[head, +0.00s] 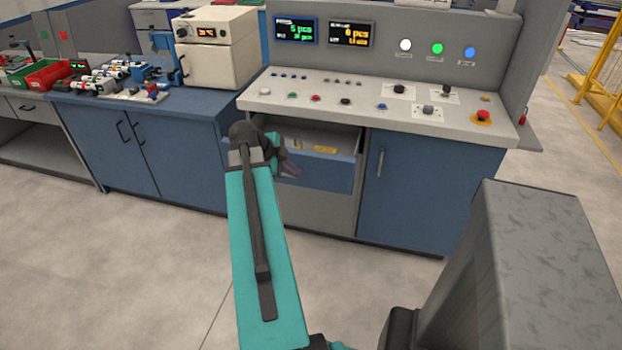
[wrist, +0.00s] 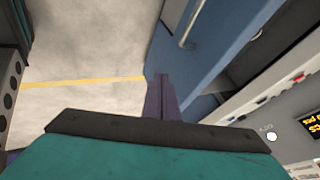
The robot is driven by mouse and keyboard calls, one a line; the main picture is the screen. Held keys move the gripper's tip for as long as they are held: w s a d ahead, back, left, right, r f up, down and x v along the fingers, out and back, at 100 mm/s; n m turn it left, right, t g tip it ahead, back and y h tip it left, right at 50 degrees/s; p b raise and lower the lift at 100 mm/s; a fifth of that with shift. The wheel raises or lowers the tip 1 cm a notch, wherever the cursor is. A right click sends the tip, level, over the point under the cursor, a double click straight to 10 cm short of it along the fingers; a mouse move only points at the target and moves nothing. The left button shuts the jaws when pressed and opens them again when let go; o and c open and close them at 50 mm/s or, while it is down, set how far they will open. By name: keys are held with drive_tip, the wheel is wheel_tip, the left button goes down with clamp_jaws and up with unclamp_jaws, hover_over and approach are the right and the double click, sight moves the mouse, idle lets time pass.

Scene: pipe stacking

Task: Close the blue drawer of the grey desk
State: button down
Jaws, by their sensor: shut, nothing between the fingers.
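The blue drawer (head: 335,177) of the grey desk (head: 365,104) is pulled out below the control panel. Its open top shows a light interior with a small yellow item. My gripper (head: 290,171) is at the left part of the drawer front, on its outer side, and hides some of it. Its fingers are together and empty, and they also show in the wrist view (wrist: 161,92). I cannot tell whether they touch the drawer. A blue panel with a light handle (wrist: 190,25) lies above and right of the fingers in the wrist view.
A blue cabinet door (head: 430,195) is right of the drawer. A blue workbench (head: 140,140) with bins, parts and a beige oven-like machine (head: 217,47) stands on the left. The floor in front is clear. Yellow railings (head: 598,85) are at the far right.

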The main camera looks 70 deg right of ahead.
drive_tip(key=shift+f, duration=0.1)
drive_tip(key=p, duration=0.2)
approach(320, 181)
drive_tip(key=shift+s+a+f, duration=0.75)
drive_tip(key=shift+a+f, duration=0.25)
drive_tip(key=shift+f, duration=0.6)
drive_tip(key=shift+d+f+p, duration=0.1)
drive_tip(key=shift+d+p, duration=0.6)
drive_tip(key=shift+d, duration=1.3)
